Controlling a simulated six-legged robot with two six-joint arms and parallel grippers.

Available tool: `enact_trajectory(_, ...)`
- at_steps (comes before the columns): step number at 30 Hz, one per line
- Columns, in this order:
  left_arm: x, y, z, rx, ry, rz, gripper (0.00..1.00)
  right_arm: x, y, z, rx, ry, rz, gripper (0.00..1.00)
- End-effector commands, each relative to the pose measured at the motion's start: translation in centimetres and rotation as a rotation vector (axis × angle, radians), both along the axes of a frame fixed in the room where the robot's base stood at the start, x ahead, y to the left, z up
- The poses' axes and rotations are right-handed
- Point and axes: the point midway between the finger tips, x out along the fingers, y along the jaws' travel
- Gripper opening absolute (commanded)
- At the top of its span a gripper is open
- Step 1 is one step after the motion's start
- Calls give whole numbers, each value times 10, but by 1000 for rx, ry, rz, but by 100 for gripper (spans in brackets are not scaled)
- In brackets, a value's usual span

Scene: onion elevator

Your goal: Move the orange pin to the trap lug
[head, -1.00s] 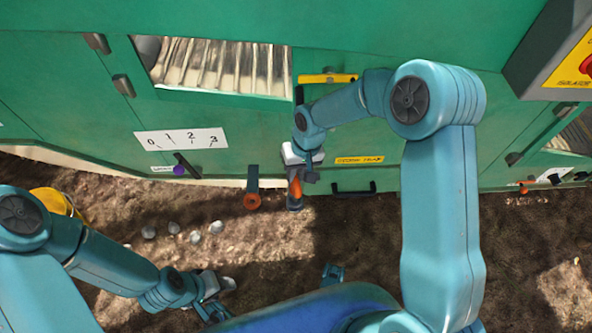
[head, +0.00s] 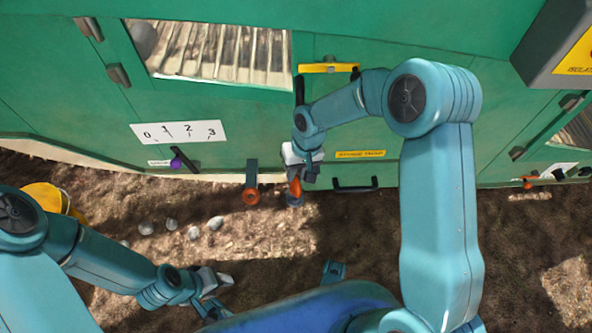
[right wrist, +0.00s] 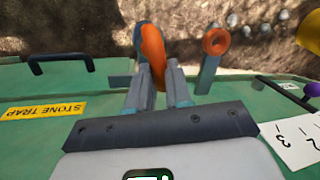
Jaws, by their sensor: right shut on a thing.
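The orange pin (head: 295,187) is in the jaws of my right gripper (head: 300,174), low in front of the green machine. In the right wrist view the pin (right wrist: 153,52) stands up between the shut fingers (right wrist: 158,88). A grey-blue ring-shaped lug (right wrist: 139,38) shows right at the pin, and its dark end also shows below the pin in the head view (head: 294,202). I cannot tell whether the pin is through it or only beside it. My left gripper (head: 212,305) is low over the ground at the lower left; its jaw opening is unclear.
A bracket with an orange ring (head: 251,197) hangs just left of the pin. A black handle (head: 355,185) and a yellow "STONE TRAP" label (head: 361,154) are to the right. A purple-knobbed lever (head: 177,162), stones (head: 194,232) and a yellow bucket (head: 45,197) lie left.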

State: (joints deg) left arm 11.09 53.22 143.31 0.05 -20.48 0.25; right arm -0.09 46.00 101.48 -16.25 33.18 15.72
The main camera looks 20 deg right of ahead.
Motion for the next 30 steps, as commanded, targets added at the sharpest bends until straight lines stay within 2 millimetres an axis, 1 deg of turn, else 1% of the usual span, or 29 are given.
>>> enact_trajectory(2, 0, 0, 0, 0, 0, 0, 48, 0, 0, 0, 0, -1, 0, 0)
enact_trajectory(3, 0, 0, 0, 0, 0, 0, 48, 0, 0, 0, 0, 0, 0, 32)
enact_trajectory(4, 0, 0, 0, 0, 0, 0, 48, 0, 0, 0, 0, -1, 0, 42)
enact_trajectory(5, 0, 0, 0, 0, 0, 0, 48, 0, 0, 0, 0, -1, 0, 49)
enact_trajectory(13, 0, 0, 0, 0, 0, -1, 48, 0, 0, 1, 0, 0, 0, 49)
enact_trajectory(16, -1, -1, 4, 0, 1, -3, 48, 0, -1, 9, 0, -1, 0, 49)
enact_trajectory(20, -3, -3, 16, -2, 5, -10, 48, 0, -6, 34, 1, -3, -3, 49)
enact_trajectory(24, -6, -5, 28, -4, 10, -22, 48, 0, -12, 68, 0, -4, -1, 49)
enact_trajectory(27, -7, -7, 35, -5, 13, -28, 48, 0, -16, 88, 0, -3, -2, 49)
enact_trajectory(30, -8, -8, 40, -6, 14, -32, 48, 0, -20, 104, 1, -3, -1, 49)
